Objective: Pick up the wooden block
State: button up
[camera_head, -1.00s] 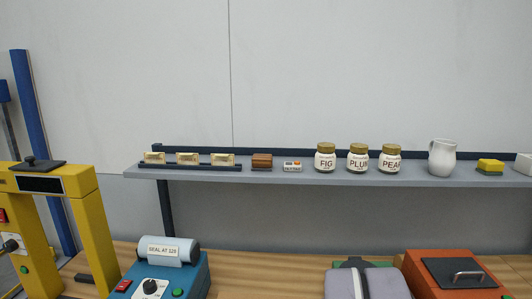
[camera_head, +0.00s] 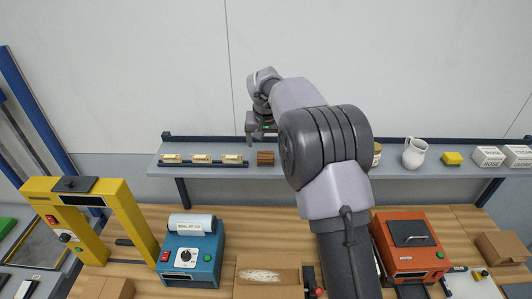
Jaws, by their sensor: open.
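The wooden block (camera_head: 265,158) is small and brown. It sits on the grey shelf (camera_head: 215,171), just right of the row of small cream pieces. My gripper (camera_head: 256,135) is above the block and close to the shelf's back edge in the picture, with its jaws pointing down. It is open, with nothing seen between the jaws. The block's front shows clear of the gripper. My arm hides the shelf to the right of the block, including most of the jars.
Cream pieces (camera_head: 202,158) stand in a dark rail left of the block. A white jug (camera_head: 415,153), a yellow sponge-like item (camera_head: 453,158) and labelled white boxes (camera_head: 488,156) stand right. Below are a blue sealing machine (camera_head: 191,260), a yellow frame (camera_head: 108,215) and an orange machine (camera_head: 411,246).

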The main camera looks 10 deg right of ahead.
aim_at(266, 154)
jog(key=x, duration=0.3)
jog(key=shift+w+f+p, duration=0.25)
jog(key=shift+w+p, duration=0.05)
jog(key=shift+w, duration=0.05)
jog(key=p+x, duration=0.1)
jog(key=x, duration=0.2)
jog(key=p+x, duration=0.1)
jog(key=x, duration=0.2)
jog(key=shift+s+a, duration=0.1)
jog(key=shift+s, duration=0.35)
jog(key=c, duration=1.5)
notch_tip(266, 154, up, 4)
jog(key=shift+s+f+b, duration=0.1)
jog(key=shift+f+b, duration=0.15)
jog(key=shift+b, duration=0.6)
jog(key=s+d+r+b, duration=0.1)
jog(key=s+b, duration=0.4)
jog(key=s, duration=1)
jog(key=shift+s+r+b, duration=0.3)
jog(key=shift+s+b, duration=0.05)
jog(key=shift+b, duration=0.05)
